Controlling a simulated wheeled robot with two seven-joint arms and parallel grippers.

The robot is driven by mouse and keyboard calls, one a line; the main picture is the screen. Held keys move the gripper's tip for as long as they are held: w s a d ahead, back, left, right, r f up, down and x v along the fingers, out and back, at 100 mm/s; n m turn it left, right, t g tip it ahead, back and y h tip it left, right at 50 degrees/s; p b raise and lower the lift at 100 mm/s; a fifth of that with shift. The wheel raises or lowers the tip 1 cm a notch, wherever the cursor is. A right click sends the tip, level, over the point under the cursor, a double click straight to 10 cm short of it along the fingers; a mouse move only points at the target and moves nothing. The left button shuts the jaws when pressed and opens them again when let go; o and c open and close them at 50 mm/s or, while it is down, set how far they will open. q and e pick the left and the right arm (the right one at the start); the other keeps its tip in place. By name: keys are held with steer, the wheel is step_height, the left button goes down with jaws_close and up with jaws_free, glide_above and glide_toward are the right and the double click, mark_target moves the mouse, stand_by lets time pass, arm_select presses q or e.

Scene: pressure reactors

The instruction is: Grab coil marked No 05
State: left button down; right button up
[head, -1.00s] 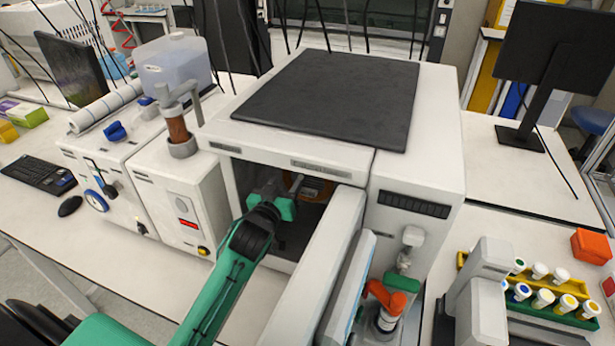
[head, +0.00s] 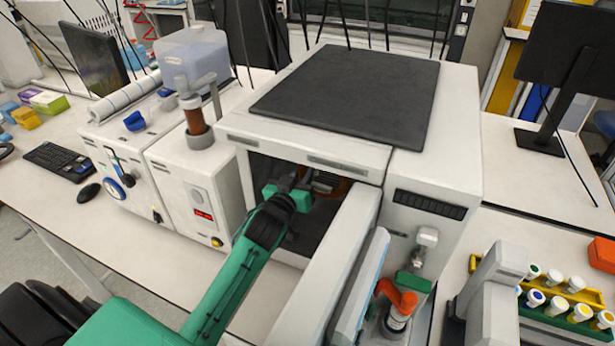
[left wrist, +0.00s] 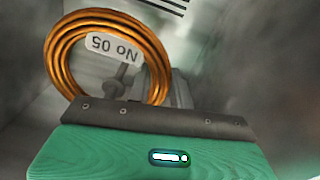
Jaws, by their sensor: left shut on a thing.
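The coil marked No 05 is an orange-copper ring of wire (left wrist: 105,17) with a white label (left wrist: 113,47) that reads upside down in the left wrist view. In the head view a bit of the coil (head: 328,186) shows inside the open oven chamber. My left gripper (head: 298,188) reaches through the oven's front opening. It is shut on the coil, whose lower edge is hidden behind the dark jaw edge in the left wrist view. My right gripper is not in view.
The white oven (head: 457,110) has its door (head: 335,265) swung open just right of my left arm. A grey-white unit (head: 190,180) stands close on the left. Orange and green fittings (head: 400,297) and a vial rack (head: 550,325) are at the right.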

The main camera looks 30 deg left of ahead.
arm_select(q)
steer(key=shift+r, duration=0.35)
step_height(320, 180, up, 2)
steer(key=shift+r+b, duration=0.1)
steer(key=shift+b, duration=0.65)
steer(key=s+d, duration=0.1)
steer(key=s, duration=1.7)
steer(key=shift+r+b, duration=0.15)
steer(key=shift+b, duration=0.2)
